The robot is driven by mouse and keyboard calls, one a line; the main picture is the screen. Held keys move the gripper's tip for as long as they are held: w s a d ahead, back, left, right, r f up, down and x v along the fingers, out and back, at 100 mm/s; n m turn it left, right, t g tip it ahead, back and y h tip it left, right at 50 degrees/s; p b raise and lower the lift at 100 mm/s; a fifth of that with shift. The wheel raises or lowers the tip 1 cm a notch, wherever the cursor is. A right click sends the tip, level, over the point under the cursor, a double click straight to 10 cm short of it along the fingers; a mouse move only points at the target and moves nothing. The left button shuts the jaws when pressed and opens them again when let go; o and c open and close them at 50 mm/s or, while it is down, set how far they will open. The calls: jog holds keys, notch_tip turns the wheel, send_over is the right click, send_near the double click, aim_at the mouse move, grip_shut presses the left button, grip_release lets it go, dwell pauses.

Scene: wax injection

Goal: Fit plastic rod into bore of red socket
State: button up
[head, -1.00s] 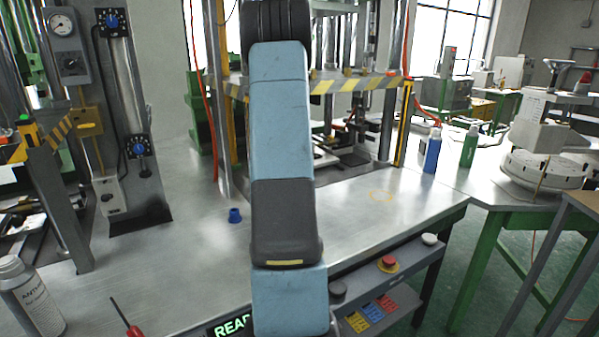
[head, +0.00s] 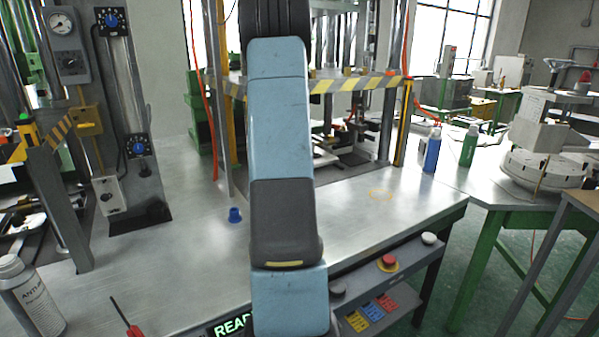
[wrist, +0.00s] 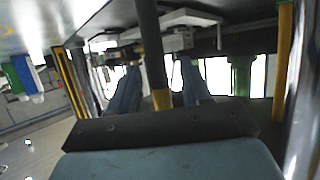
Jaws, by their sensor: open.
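My gripper (wrist: 160,66) shows in the wrist view as two blue-grey fingers spread apart. A dark upright bar (wrist: 150,45) with a yellow band at its lower end shows in the gap between them. I cannot tell whether it lies between the fingers or behind them, or whether it is the plastic rod. In the head view my arm hides the gripper. I cannot make out a red socket in either view. A small blue flanged piece (head: 235,215) stands on the metal table left of my arm.
The metal table (head: 190,260) bears a press frame with a striped bar (head: 345,86) behind my arm. A column with gauge and dials (head: 128,120) stands left. A spray can (head: 32,295) and red-handled tool (head: 133,330) are front left. Blue (head: 432,150) and green (head: 468,146) bottles stand right.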

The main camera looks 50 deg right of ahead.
jog(key=v, duration=1)
jog(key=shift+s+a, duration=0.25)
jog(key=shift+a, duration=0.05)
jog(key=shift+r, duration=0.15)
